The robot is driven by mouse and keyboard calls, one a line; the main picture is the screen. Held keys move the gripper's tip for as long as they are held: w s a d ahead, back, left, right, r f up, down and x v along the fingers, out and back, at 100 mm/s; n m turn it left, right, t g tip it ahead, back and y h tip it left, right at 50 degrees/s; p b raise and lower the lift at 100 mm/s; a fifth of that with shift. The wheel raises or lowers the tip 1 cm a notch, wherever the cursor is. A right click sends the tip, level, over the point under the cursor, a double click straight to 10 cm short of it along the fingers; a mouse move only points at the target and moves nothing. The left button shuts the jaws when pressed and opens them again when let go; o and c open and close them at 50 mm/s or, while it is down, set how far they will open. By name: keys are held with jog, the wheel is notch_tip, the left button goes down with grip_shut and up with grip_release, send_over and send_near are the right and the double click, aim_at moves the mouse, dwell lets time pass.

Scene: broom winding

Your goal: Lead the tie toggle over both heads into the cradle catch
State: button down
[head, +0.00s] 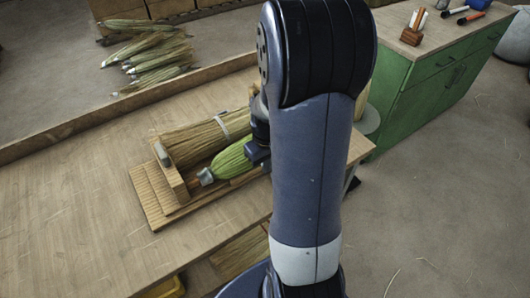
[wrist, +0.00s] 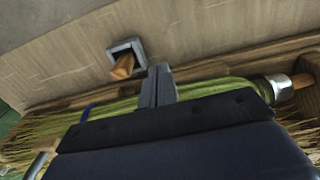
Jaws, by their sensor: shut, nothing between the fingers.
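Two broom heads lie side by side in the wooden cradle (head: 150,207): a tan straw head (head: 200,138) and a green head (head: 231,161) with a metal collar. In the wrist view the green head (wrist: 215,85) runs behind my gripper (wrist: 157,78), its collar at the right. My gripper is shut and empty, its fingers close above the head. Beside the fingertips, a square grey metal catch (wrist: 139,46) has a brown wooden peg (wrist: 123,67) at its opening. I cannot tell whether this peg is the tie toggle. A pale band (head: 222,127) shows on the straw head.
My arm hides the right end of the cradle in the head view. Several loose broom heads (head: 155,55) lie beyond the table's raised edge. The table (head: 70,200) is clear at the left. A green cabinet (head: 430,90) stands at the right.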

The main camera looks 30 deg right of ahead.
aim_at(259, 168)
notch_tip(259, 168, down, 3)
jog(key=w, duration=0.1)
jog(key=w+p, duration=0.1)
jog(key=shift+w+r, duration=0.2)
jog(key=shift+w, duration=0.2)
jog(key=shift+w+a, duration=0.1)
jog(key=shift+w, duration=0.5)
jog(key=shift+w, duration=0.1)
jog(key=shift+w+f, duration=0.1)
jog(key=shift+w, duration=1.45)
jog(key=shift+s, duration=0.1)
